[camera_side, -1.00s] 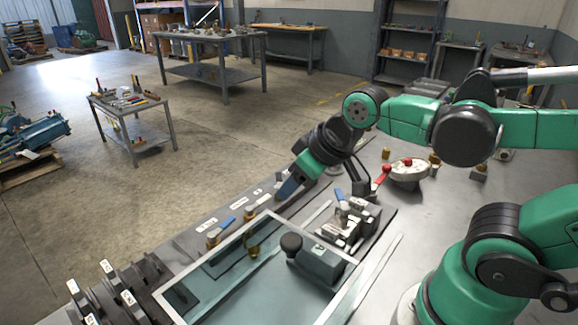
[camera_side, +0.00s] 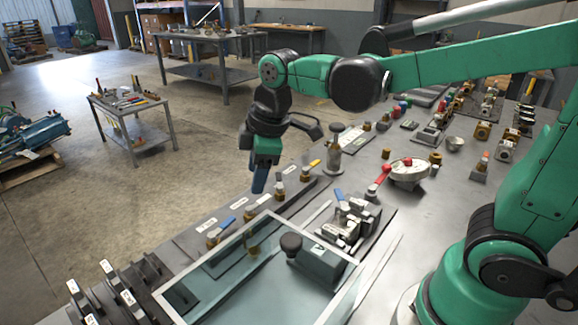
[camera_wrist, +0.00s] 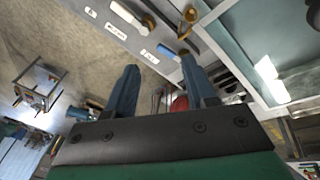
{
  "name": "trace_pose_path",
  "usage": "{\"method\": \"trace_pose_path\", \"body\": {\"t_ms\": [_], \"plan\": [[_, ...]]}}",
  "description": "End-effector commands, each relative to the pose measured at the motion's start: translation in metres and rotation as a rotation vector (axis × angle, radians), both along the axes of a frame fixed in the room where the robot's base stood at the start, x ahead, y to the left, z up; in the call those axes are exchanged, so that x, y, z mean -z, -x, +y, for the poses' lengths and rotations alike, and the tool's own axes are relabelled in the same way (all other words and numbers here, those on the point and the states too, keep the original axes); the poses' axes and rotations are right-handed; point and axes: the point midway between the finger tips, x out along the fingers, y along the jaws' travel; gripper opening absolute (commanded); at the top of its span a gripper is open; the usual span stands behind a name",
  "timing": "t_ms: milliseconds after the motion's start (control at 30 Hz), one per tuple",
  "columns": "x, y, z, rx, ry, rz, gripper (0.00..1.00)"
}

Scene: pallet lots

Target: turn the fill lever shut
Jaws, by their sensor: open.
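Several small brass valves with coloured levers stand along the bench's labelled left edge. The labels are too small to read, so I cannot tell which is the fill lever. In the side view one lever is blue (camera_side: 226,222), and one farther back is yellow (camera_side: 314,163). A brass valve (camera_side: 279,193) stands between them. My gripper (camera_side: 260,182) points down just left of that valve, above the bench edge, apart from the levers. In the wrist view my gripper (camera_wrist: 161,78) is open and empty; a blue lever (camera_wrist: 168,52) shows beyond the fingers.
A clear-sided framed box (camera_side: 208,297) stands at the front of the bench. Beside it are a clamp-like fixture (camera_side: 350,218) and a red-handled round part (camera_side: 408,172). Several small fittings fill the far bench. Open floor lies to the left.

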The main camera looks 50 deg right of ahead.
Motion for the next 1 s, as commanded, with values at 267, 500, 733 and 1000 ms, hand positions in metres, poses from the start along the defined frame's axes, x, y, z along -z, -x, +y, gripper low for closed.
{"method": "trace_pose_path", "body": {"t_ms": [267,500,733,1000], "plan": [[0.030,-0.045,0.026,-0.610,0.124,0.206,0.49],[0.047,-0.055,0.033,-0.803,0.140,0.263,0.49],[0.076,-0.055,0.033,-0.806,0.140,0.264,0.49],[0.099,-0.055,0.033,-0.804,0.140,0.263,0.49]]}}
